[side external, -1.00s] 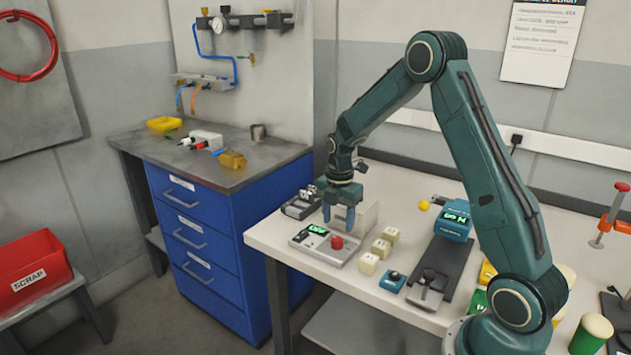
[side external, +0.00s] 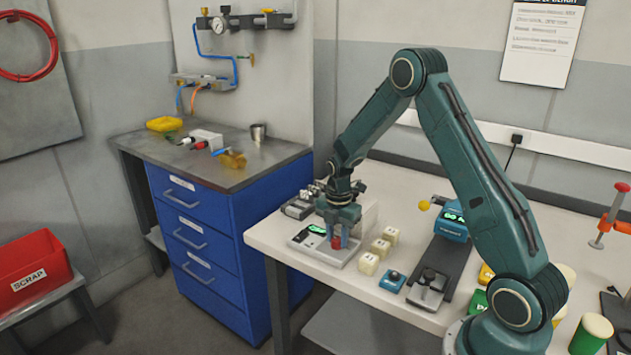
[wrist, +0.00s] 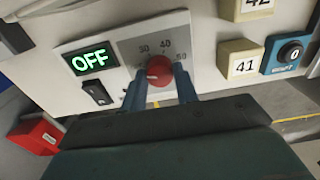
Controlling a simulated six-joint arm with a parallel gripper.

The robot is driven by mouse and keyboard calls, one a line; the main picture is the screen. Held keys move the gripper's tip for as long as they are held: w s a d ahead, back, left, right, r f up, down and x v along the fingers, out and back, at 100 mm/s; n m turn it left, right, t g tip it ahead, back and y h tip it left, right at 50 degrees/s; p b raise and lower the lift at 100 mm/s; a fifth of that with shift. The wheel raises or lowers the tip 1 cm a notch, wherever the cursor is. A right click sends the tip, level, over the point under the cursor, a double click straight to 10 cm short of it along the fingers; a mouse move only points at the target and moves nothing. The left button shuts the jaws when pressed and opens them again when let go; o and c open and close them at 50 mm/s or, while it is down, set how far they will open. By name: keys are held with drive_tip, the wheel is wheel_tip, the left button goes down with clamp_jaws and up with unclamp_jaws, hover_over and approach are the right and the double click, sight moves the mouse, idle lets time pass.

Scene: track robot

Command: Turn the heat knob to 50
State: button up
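The heat knob (wrist: 159,69) is a round red knob on a light grey control panel (wrist: 205,88). Dial marks 30, 40 and 50 show around its far side; I cannot make out a pointer. The green display (wrist: 90,61) reads OFF. A black rocker switch (wrist: 97,92) sits below it. My gripper (wrist: 161,78) is lowered over the panel, with one blue finger on each side of the knob. The fingers look open around it; I cannot tell whether they touch it. In the side view, my gripper (side external: 338,237) partly hides the knob (side external: 336,243).
Cream blocks (side external: 368,263) stand right of the panel, one marked 41. A small blue device with a dark knob (side external: 393,280) reads 0 in the wrist view. A dark track with a grey base (side external: 427,292) and a blue display unit (side external: 451,225) lie further right.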

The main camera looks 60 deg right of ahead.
drive_tip(key=shift+c, duration=1.2)
